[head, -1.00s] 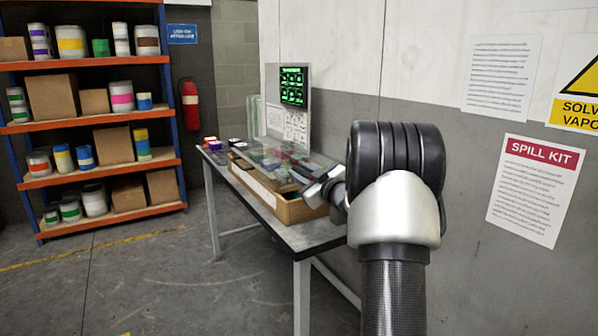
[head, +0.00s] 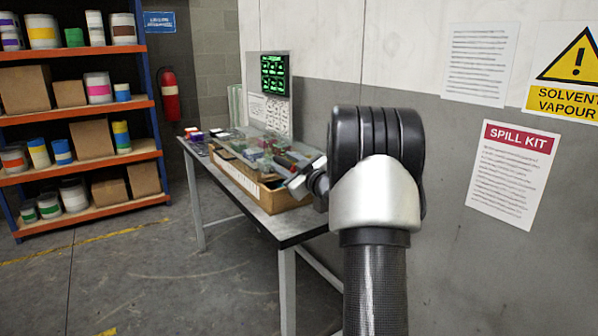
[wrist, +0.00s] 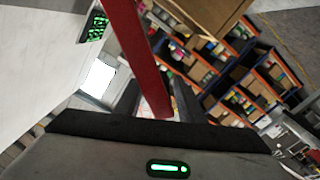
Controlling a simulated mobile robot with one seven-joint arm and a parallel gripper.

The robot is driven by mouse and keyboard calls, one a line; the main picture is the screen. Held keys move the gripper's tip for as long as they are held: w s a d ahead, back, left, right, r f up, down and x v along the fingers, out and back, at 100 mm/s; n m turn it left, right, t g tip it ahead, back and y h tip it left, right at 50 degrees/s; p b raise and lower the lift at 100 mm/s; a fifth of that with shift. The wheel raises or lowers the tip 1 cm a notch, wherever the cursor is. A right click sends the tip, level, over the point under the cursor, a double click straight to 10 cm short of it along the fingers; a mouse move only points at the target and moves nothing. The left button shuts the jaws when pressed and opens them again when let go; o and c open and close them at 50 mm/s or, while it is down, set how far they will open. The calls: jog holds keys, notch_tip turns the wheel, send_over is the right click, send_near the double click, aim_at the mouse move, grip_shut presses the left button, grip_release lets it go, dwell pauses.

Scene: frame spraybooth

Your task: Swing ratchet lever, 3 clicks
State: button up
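A long red bar (wrist: 133,50), perhaps the ratchet lever's handle, runs down from the top of the wrist view into the space between the fingers of my gripper (wrist: 156,104). Its lower end shows between the two dark fingers. Whether the fingers press on it is not clear. In the head view my gripper (head: 294,178) is at the near right end of the bench, over the wooden tray (head: 275,198), beside a small red piece (head: 283,162). No ratchet body can be made out; my arm hides part of that area.
The tray with clear panels and small coloured items sits on a grey metal bench (head: 285,232) along the wall. A green-lit screen (head: 275,75) stands behind it. A shelf rack (head: 85,110) of tins and boxes is at left. The floor before the bench is clear.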

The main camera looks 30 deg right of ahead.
jog(key=s+p, duration=0.1)
jog(key=s, duration=1.6)
jog(key=shift+d+p, duration=0.3)
jog(key=shift+p, duration=0.1)
jog(key=shift+w, duration=0.1)
